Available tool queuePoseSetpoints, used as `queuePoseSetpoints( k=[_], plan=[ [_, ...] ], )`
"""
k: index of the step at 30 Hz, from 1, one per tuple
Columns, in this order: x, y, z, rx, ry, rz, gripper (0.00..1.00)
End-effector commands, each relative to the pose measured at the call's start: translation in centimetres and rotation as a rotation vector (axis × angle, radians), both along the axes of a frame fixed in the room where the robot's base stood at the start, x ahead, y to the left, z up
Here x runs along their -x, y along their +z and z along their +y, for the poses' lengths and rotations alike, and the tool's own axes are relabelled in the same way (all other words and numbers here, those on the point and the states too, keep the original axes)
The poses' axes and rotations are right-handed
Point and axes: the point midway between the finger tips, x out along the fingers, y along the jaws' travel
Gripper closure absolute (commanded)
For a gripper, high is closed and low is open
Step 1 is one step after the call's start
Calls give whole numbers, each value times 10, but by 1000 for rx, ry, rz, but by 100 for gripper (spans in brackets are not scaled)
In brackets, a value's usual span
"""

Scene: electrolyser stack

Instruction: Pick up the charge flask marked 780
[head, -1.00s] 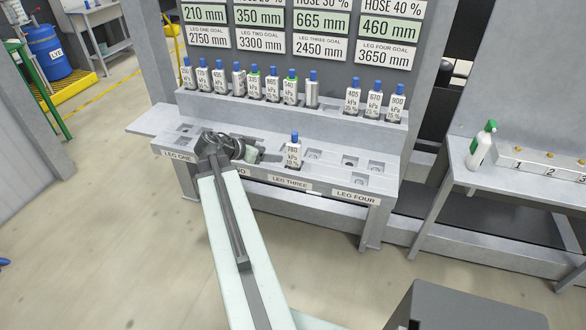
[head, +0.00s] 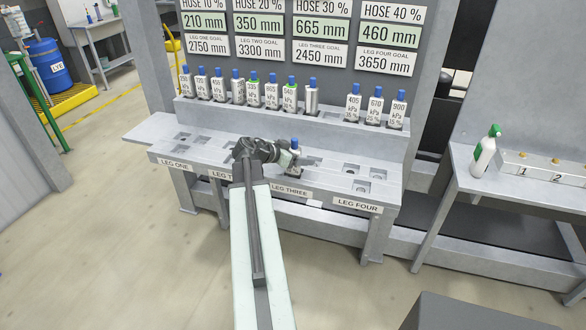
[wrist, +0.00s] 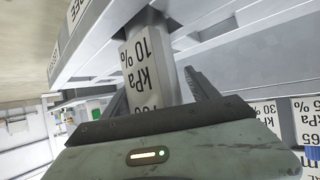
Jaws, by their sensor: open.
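The charge flask (head: 295,147), white with a blue cap, stands upright in the leg three part of the bench's lower shelf. My gripper (head: 284,158) is right at its left side and covers part of its label. In the wrist view the flask (wrist: 148,65) is between the two dark fingers of my gripper (wrist: 158,88). Its label is upside down there; "kPa 10 %" is readable and the number is mostly hidden by the gripper body. The fingers are open, with no clear grip on the flask.
A row of similar blue-capped flasks (head: 253,93) stands on the raised shelf behind. Empty square sockets (head: 351,170) lie to the right on the bench (head: 325,180). A side table at right holds a spray bottle (head: 484,150).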

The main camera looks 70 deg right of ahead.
Motion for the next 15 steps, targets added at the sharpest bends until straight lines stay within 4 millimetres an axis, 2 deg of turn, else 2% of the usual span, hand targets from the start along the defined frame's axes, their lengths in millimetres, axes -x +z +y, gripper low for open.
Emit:
queuePoseSetpoints(
  k=[5, 8, 12, 13, 15],
  plan=[
    [0, 0, -1, 0, 1, 0, 32],
    [0, 0, -1, 0, 1, 0, 54],
    [0, 0, 0, 0, 1, 0, 93],
    [0, 0, 0, -1, 2, 1, 100],
    [0, 0, 0, -1, 2, 1, 100]
  ],
)
